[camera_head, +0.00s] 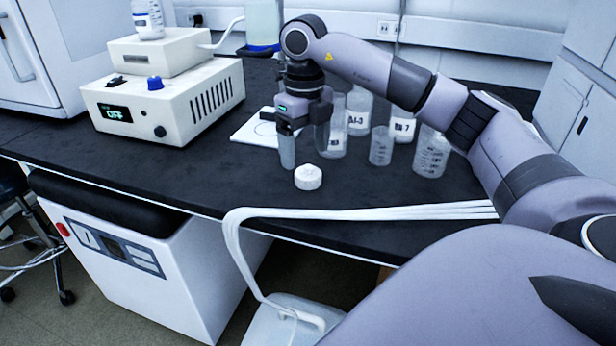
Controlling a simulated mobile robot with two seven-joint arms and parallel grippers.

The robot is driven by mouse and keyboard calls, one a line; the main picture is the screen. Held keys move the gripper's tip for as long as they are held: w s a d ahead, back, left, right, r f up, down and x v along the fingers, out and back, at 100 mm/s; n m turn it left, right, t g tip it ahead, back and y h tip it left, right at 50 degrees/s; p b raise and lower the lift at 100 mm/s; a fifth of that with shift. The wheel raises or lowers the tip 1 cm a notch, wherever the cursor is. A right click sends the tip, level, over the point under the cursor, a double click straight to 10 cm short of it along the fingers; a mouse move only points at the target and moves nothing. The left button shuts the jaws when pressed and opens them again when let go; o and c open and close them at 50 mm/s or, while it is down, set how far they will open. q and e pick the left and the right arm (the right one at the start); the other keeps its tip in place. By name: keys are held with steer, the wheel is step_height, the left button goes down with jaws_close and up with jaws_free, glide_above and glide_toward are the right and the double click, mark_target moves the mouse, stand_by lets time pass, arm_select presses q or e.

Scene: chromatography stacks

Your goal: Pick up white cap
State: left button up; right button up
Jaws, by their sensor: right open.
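The white cap (308,178) is a short round piece lying on the dark bench top near its front edge. My right gripper (304,156) comes in from the right and points down, just behind and above the cap in the picture. It is open and empty, with one finger to the left of the cap and the other partly lost against the glassware behind. I cannot tell its exact height over the bench. My left gripper is not in view.
Close behind and right of the gripper stand labelled bottles (358,112) and beakers (432,152). A white plate (256,132) lies behind left. A white instrument box (165,105) stands at left. White tubing (370,213) runs along the front edge. The bench left of the cap is clear.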

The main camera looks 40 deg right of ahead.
mark_target(307, 166)
step_height(307, 166, down, 4)
steer(key=shift+s+d+f+b, duration=0.1)
steer(key=shift+s+d+b, duration=0.05)
steer(key=shift+b, duration=0.4)
steer(key=shift+f, duration=0.25)
steer(key=c, duration=1)
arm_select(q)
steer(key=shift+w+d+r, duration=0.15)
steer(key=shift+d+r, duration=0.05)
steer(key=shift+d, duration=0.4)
arm_select(e)
steer(key=shift+r, duration=0.1)
